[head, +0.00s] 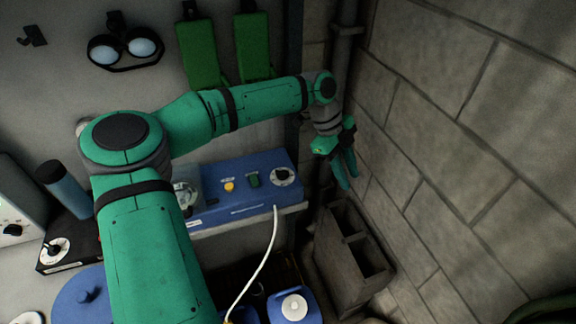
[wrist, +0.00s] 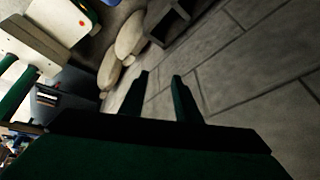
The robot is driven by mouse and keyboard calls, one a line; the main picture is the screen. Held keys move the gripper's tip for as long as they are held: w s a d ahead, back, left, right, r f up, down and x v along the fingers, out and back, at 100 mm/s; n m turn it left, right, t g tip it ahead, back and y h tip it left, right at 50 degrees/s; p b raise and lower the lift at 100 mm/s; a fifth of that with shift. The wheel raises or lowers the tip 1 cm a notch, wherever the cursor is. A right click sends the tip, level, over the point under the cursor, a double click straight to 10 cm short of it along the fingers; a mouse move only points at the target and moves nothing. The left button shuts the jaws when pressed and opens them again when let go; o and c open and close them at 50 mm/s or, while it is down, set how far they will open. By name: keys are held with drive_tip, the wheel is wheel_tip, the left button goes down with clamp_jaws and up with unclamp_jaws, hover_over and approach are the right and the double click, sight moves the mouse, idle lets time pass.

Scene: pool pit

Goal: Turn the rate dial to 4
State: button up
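A blue box (head: 245,196) on a ledge by the wall carries a dark round dial (head: 283,176) with a pale centre at its right end. Another dial (head: 55,249) sits on a black box at the left, and a third dark knob (head: 12,230) is on a white box. Labels are too small to tell which is the rate dial, and no setting is readable. My gripper (head: 345,172) hangs to the right of the blue box, apart from it, fingers downward. In the wrist view my gripper (wrist: 162,88) shows its two fingers apart with nothing between them.
The blue box also has a yellow button (head: 229,186) and a green switch (head: 254,180). A white cable (head: 262,262) hangs from its front. A hollow block (head: 347,262) stands below my gripper. The block wall (head: 470,150) is close on the right.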

sight(282, 171)
drive_tip(key=w+a+r+n+t+y, duration=0.1)
drive_tip(key=w+a+r+n+y, duration=0.2)
drive_tip(key=a, duration=0.6)
drive_tip(key=w+a+r+n+t+y, duration=0.1)
drive_tip(key=w+a+r+y, duration=0.2)
drive_tip(key=a, duration=0.5)
drive_tip(key=shift+h, duration=0.7)
drive_tip(key=f, duration=0.9)
drive_tip(key=shift+w+a+f, duration=0.2)
drive_tip(key=shift+a+f, duration=0.05)
drive_tip(key=shift+f, duration=0.05)
drive_tip(key=shift+c, duration=0.6)
clamp_jaws()
